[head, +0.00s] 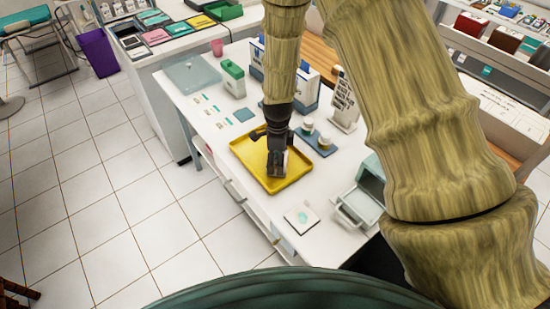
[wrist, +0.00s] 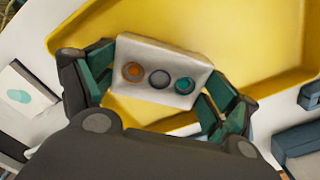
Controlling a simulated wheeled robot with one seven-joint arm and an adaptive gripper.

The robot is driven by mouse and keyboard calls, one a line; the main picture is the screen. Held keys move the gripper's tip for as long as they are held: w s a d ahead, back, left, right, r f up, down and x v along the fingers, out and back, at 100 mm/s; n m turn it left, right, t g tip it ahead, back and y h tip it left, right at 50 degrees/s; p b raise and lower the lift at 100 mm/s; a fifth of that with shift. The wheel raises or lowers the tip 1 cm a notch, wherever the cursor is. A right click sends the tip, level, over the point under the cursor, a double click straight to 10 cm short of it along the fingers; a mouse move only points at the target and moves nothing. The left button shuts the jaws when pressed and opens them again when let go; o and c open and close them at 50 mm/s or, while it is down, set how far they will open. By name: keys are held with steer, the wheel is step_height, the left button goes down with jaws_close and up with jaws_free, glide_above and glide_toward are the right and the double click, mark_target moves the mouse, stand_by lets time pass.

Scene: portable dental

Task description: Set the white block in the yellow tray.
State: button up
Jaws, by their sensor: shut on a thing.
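The yellow tray (head: 244,150) lies on the white table in the head view. My gripper (head: 277,168) is over the tray's near part, pointing down. In the wrist view my gripper (wrist: 160,90) is shut on the white block (wrist: 176,58), with a finger at each of its short ends. The block's face shows an orange, a grey and a teal round mark. The yellow tray fills much of the wrist view (wrist: 225,28) behind the block. In the head view the block is hidden by my gripper. I cannot tell whether the block touches the tray floor.
A blue tray with small cups (head: 318,142) stands right of the yellow tray. A white card with a teal mark (head: 302,217) lies nearer, and an open pale-green box (head: 357,207) is to the right. A green-and-white container (head: 233,78) stands behind.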

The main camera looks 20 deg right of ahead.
steer(key=o, duration=1)
steer(key=shift+o, duration=0.2)
steer(key=shift+r, duration=0.15)
step_height(320, 180, up, 12)
steer(key=b, duration=0.3)
